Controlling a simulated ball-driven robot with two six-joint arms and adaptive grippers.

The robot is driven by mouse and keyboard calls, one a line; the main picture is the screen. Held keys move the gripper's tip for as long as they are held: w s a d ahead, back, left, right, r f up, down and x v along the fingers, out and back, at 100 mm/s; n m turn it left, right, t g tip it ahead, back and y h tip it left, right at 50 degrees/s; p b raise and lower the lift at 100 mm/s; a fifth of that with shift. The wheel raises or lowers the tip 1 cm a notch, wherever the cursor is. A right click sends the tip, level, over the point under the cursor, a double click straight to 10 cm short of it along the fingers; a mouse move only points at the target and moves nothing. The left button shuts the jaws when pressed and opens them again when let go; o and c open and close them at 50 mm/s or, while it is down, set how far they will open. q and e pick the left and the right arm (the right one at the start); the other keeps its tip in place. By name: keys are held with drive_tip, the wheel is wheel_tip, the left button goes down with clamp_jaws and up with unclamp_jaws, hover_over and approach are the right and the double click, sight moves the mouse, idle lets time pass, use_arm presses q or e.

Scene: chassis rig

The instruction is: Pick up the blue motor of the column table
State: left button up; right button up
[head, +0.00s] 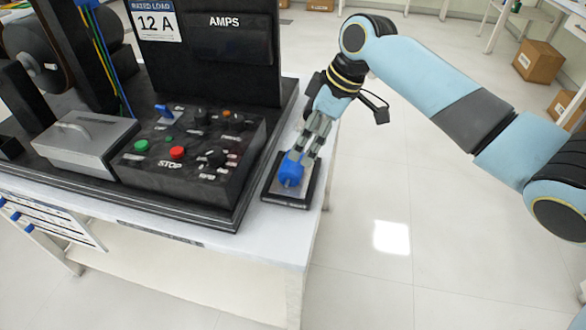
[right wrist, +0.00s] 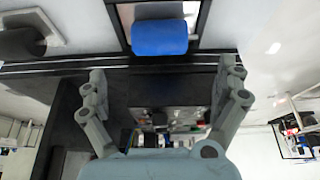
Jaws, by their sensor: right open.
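The blue motor (head: 291,172) sits on a small dark-rimmed tray (head: 296,201) at the right end of the white table (head: 262,232). My right gripper (head: 302,152) reaches down from above at the tray, its fingers close to the motor and partly hiding its upper side. In the right wrist view the motor (right wrist: 160,38) lies beyond the tips of my right gripper (right wrist: 163,80). Its two fingers are spread wide with nothing between them. Whether a finger touches the motor, I cannot tell. My left gripper is not in view.
A black control box (head: 190,150) with coloured buttons stands left of the tray, beside a grey metal box with a handle (head: 82,145). A tall dark panel (head: 215,50) rises behind. Open floor lies right of the table; cardboard boxes (head: 538,61) stand farther off.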

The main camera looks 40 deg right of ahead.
sight(293, 169)
drive_tip(key=x, duration=0.8)
drive_tip(key=shift+w+a+f+b, duration=0.1)
drive_tip(key=shift+f+b, duration=0.2)
drive_tip(key=shift+c, duration=0.3)
drive_tip(key=c, duration=1.6)
